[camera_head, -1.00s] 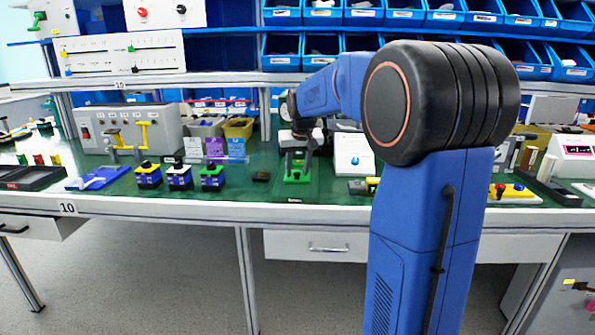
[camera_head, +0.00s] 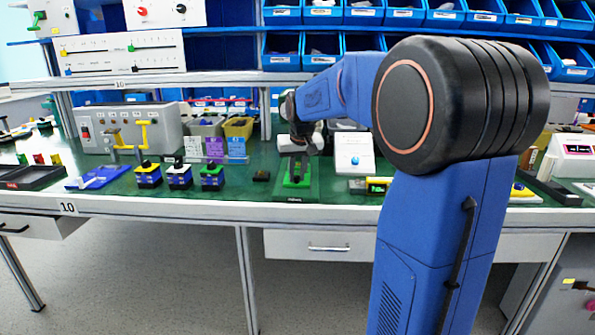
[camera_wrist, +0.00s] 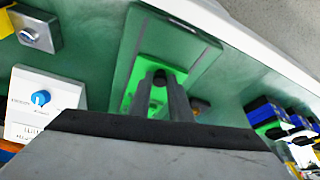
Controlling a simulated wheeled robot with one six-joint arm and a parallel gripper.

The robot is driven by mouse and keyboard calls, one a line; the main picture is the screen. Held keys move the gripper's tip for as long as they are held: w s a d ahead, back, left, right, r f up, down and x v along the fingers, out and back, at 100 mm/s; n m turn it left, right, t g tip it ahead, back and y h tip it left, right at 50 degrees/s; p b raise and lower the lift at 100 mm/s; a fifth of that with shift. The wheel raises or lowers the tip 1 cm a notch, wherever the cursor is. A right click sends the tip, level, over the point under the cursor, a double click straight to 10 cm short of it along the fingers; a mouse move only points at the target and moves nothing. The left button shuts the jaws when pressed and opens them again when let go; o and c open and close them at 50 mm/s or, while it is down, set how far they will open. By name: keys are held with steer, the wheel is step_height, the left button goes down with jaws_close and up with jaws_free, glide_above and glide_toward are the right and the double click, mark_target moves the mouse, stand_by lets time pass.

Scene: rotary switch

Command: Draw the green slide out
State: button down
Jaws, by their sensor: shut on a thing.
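The green slide (camera_head: 297,182) lies low on a dark green base plate (camera_head: 296,197) near the table's front edge in the head view. The slide shows bright green in the wrist view (camera_wrist: 148,72), on the same dark base plate (camera_wrist: 190,50). My gripper (camera_head: 299,178) points down onto the slide. In the wrist view my gripper's fingers (camera_wrist: 160,78) are close together over the slide, shut on a part of it that they mostly hide.
A white box with a blue knob (camera_head: 354,152) stands close right of the slide.

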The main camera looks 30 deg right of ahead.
steer(key=s+a, duration=0.1)
steer(key=s, duration=0.1)
steer(key=s+a, duration=0.2)
steer(key=s, duration=0.1)
steer(key=s+a, duration=0.2)
steer(key=shift+s+r, duration=0.1)
steer(key=shift+s, duration=0.1)
steer(key=shift+s+a, duration=0.2)
steer(key=shift+s, duration=0.05)
steer(key=c, duration=1.6)
jaws_free()
steer(key=shift+s, duration=0.1)
steer(key=v, duration=1.7)
steer(key=shift+s+a+r, duration=0.1)
steer(key=shift+a+r, duration=0.05)
